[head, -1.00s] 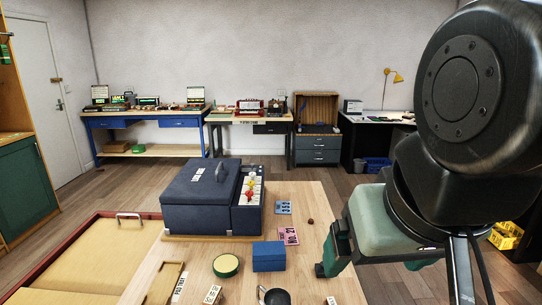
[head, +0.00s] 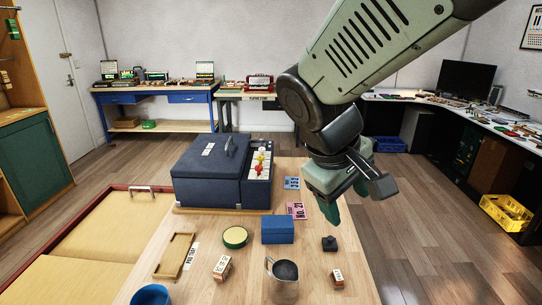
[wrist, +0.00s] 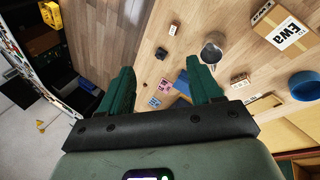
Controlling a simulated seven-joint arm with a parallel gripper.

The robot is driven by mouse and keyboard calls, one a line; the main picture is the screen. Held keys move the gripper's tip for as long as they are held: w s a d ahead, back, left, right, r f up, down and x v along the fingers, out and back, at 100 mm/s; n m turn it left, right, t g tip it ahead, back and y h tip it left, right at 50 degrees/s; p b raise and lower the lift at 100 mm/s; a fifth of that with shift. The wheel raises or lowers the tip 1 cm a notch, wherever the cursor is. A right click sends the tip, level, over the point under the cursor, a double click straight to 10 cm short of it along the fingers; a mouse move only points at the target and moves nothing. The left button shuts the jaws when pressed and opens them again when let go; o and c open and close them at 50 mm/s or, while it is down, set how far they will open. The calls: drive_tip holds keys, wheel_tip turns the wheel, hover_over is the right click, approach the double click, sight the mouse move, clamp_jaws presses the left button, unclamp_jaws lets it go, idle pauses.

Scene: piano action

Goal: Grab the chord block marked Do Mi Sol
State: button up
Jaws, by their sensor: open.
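Two small wooden blocks with dark printing lie on the table. One block (head: 222,268) is left of the metal pitcher; it also shows in the wrist view (wrist: 240,82). The other, smaller block (head: 338,278) is right of the pitcher; it also shows in the wrist view (wrist: 173,29). The print is too small to tell which is Do Mi Sol. My gripper (head: 352,198) is open and empty, above the table's right side, apart from both blocks. Its green fingers (wrist: 160,72) are spread in the wrist view.
The metal pitcher (head: 284,284) stands between the blocks. A blue box (head: 278,230), a dark block (head: 329,243), a green round tin (head: 235,237), a wooden tray (head: 174,257) and a blue cup (head: 151,295) are nearby. A large dark blue case (head: 210,178) stands behind.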

drive_tip(key=w+a+f+n+t+h, duration=0.1)
drive_tip(key=w+a+f+n+h, duration=0.2)
drive_tip(key=w+a+f+n, duration=0.4)
drive_tip(key=n+t+y, duration=0.4)
drive_tip(key=n+t, duration=0.5)
drive_tip(key=n, duration=1)
approach(222, 263)
drive_tip(key=x, duration=0.4)
drive_tip(key=shift+w+r, duration=0.1)
drive_tip(key=shift+w, duration=0.1)
drive_tip(key=shift+w+a+f, duration=0.1)
drive_tip(key=shift+a+f, duration=0.05)
drive_tip(key=shift+f, duration=0.1)
drive_tip(key=shift+d+x, duration=0.15)
drive_tip(key=shift+x, duration=1.65)
drive_tip(key=shift+d+x, duration=0.15)
drive_tip(key=shift+x, duration=1.65)
drive_tip(key=c, duration=1.1)
